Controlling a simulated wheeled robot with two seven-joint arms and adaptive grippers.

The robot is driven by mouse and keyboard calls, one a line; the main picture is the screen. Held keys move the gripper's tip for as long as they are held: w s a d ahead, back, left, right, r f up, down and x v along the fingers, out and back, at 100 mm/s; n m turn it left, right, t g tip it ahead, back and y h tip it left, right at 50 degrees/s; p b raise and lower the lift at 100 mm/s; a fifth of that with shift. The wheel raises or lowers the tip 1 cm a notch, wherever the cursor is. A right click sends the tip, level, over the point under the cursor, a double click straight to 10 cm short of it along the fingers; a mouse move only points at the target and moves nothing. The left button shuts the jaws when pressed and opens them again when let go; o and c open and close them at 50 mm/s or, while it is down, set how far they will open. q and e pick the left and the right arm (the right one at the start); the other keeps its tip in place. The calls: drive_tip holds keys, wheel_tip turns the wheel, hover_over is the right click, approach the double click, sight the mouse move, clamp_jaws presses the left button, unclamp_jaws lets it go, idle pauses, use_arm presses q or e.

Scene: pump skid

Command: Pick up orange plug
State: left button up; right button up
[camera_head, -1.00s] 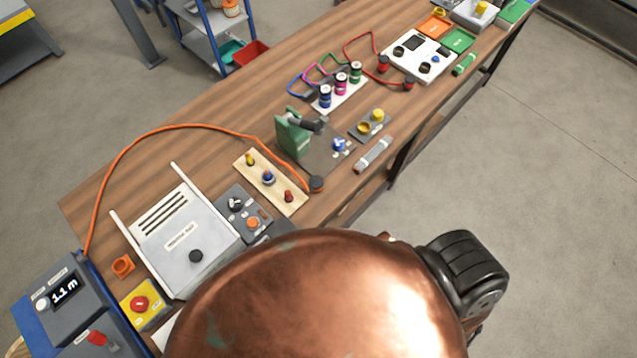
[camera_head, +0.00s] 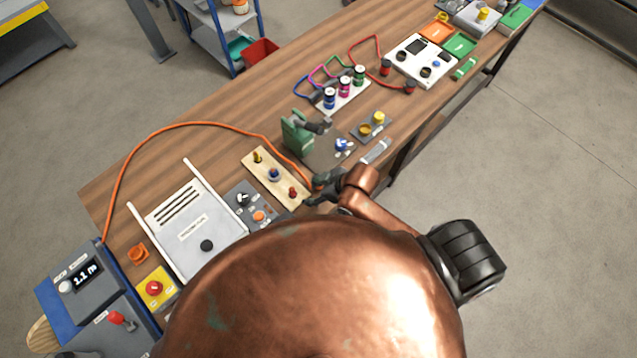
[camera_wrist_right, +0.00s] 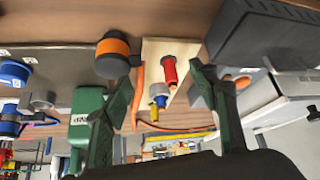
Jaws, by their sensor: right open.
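The orange plug (camera_wrist_right: 113,54) shows in the right wrist view as a dark cylinder with an orange band, beside the end of the light wooden strip. In the head view the orange cable (camera_head: 190,125) arcs over the table and runs to the spot where my right gripper (camera_head: 318,191) hides most of the plug. In the wrist view my right gripper (camera_wrist_right: 160,76) is open with nothing between its fingers. The plug is just beyond the left fingertip, outside the gap, and I see no grip on it. My left gripper is not in view.
The wooden strip (camera_head: 267,164) carries yellow, blue and red pegs near my right gripper. A grey control box (camera_head: 250,207) and a white lidded panel (camera_head: 215,232) are to the left. A green clamp device (camera_head: 298,134) stands behind the gripper.

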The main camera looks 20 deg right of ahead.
sight(317, 185)
drive_tip(key=a+n+g, duration=0.1)
drive_tip(key=a+n, duration=0.1)
drive_tip(key=w+a+n+g+y, duration=0.1)
drive_tip(key=a+n, duration=0.1)
drive_tip(key=a+n+g, duration=0.1)
drive_tip(key=a+n, duration=0.1)
drive_tip(key=n, duration=0.1)
drive_tip(key=shift+w+a+r+y, duration=0.15)
drive_tip(key=shift+w+y, duration=0.1)
drive_tip(key=shift+y, duration=0.15)
drive_tip(key=shift+n+g+h, duration=0.3)
drive_tip(key=shift+n+g, duration=0.2)
drive_tip(key=shift+n, duration=0.1)
drive_tip(key=d, duration=0.4)
drive_tip(key=shift+w+d+f, duration=0.1)
drive_tip(key=shift+w+f, duration=0.15)
drive_tip(key=w+d+r, duration=0.2)
drive_tip(key=d, duration=0.7)
drive_tip(key=shift+h, duration=0.4)
drive_tip(key=p+x, duration=0.1)
drive_tip(key=x, duration=0.7)
drive_tip(key=shift+d, duration=0.1)
drive_tip(key=shift+f, duration=0.1)
drive_tip(key=shift+c, duration=0.6)
drive_tip(key=c, duration=1.3)
drive_tip(key=shift+o, duration=0.2)
